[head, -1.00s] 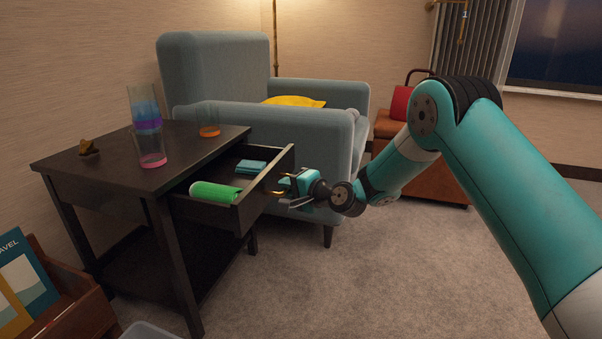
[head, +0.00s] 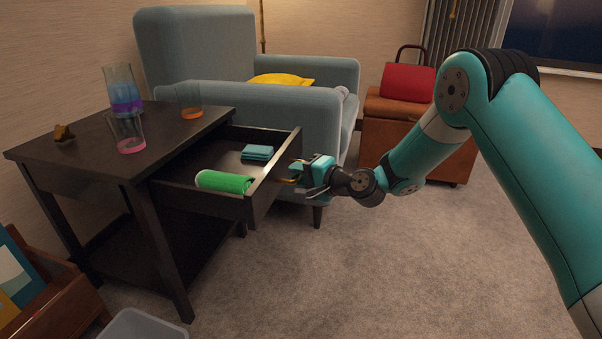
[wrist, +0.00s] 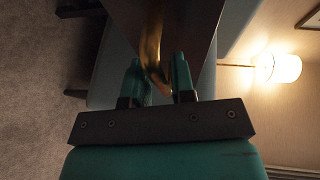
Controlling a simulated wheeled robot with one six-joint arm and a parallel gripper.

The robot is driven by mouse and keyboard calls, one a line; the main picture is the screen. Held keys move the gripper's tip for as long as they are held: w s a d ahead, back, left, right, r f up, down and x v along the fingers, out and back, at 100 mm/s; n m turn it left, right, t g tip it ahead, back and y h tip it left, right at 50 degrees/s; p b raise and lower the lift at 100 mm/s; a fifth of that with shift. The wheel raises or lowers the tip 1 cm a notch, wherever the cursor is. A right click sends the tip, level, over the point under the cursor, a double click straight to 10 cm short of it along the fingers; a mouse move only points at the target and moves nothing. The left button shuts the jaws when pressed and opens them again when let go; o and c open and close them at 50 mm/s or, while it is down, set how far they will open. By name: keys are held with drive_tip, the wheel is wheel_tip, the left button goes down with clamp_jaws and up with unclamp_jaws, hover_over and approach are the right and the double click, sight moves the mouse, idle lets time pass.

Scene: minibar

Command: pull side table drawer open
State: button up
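The dark wooden side table (head: 92,155) stands at the left in the head view. Its drawer (head: 262,198) is pulled well out toward the right and shows its inside. My gripper (head: 296,176) is at the drawer's front, at the brass handle (head: 291,181). In the wrist view, the two teal fingers of my gripper (wrist: 160,80) stand on either side of the brass handle (wrist: 152,45) and appear closed on it. The exact contact is partly hidden.
Glasses (head: 128,132) and a small brown object (head: 64,134) stand on the tabletop. A blue-grey armchair (head: 200,50) is close behind the drawer. A wooden box with books (head: 60,300) and a grey bin (head: 145,325) are at lower left. Carpet (head: 380,270) is clear at right.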

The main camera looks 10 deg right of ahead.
drive_tip(key=shift+o, duration=0.8)
drive_tip(key=shift+d, duration=0.1)
drive_tip(key=shift+s+d+r, duration=0.1)
drive_tip(key=shift+s+d, duration=0.05)
drive_tip(key=shift+d, duration=0.05)
drive_tip(key=p+v, duration=0.4)
drive_tip(key=v, duration=1.2)
drive_tip(key=shift+s+d+r, duration=0.2)
drive_tip(key=shift+s, duration=0.05)
